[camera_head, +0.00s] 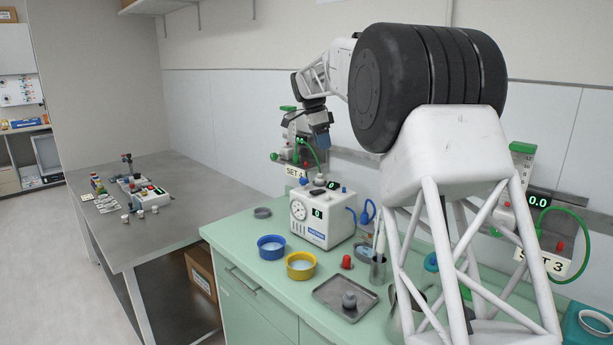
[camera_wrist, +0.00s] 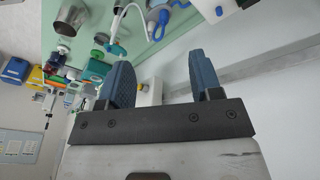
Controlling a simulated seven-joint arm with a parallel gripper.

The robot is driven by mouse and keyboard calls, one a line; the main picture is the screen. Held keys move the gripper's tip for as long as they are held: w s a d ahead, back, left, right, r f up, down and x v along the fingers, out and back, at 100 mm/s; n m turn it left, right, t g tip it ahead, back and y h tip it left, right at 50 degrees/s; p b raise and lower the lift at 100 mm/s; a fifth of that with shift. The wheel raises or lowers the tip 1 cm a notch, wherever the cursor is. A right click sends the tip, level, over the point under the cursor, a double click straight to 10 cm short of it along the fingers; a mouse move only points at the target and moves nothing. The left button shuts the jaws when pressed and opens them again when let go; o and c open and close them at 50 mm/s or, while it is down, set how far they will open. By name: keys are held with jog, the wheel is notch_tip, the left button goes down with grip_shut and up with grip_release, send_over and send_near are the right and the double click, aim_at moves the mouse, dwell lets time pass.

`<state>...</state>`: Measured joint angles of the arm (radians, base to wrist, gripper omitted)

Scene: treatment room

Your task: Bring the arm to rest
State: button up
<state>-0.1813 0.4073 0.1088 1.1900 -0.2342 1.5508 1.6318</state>
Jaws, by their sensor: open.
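My gripper (camera_wrist: 160,85) shows in the wrist view with its two blue fingers well apart and nothing between them. In the head view my arm reaches back toward the wall, and my gripper (camera_head: 322,140) hangs at its end, above the white device with a gauge (camera_head: 322,215) and close to the wall unit labelled SET 4 (camera_head: 297,150). Whether it touches the wall unit cannot be told.
The green counter (camera_head: 250,325) holds a blue bowl (camera_head: 271,248), a yellow bowl (camera_head: 300,266), a metal tray (camera_head: 325,298) with a grey weight-like object (camera_head: 349,299), and a red-capped item (camera_head: 346,262). A grey table (camera_head: 175,235) stands left. Wall unit SET 3 (camera_head: 540,262) is at right.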

jog(key=s+d+n+t+y, duration=0.1)
jog(key=s+d+n, duration=0.2)
jog(key=s, duration=0.8)
jog(key=s+d+n, duration=0.3)
jog(key=s+d, duration=0.1)
jog(key=s, duration=0.7)
jog(key=s+d+n+t+y, duration=0.1)
jog(key=s+d+n, duration=0.2)
jog(key=s, duration=0.8)
jog(key=s+d+f+n, duration=0.1)
jog(key=s+f, duration=0.4)
jog(key=s, duration=0.5)
jog(key=s+d+f+n+t, duration=0.1)
jog(key=s+f+n, duration=0.2)
jog(key=s, duration=0.8)
jog(key=s+d+f+n, duration=0.1)
jog(key=s+f+n, duration=0.2)
jog(key=s+f, duration=0.4)
jog(key=s, duration=0.3)
jog(key=shift+s+d+f+y, duration=0.25)
jog(key=shift+f+y, duration=0.15)
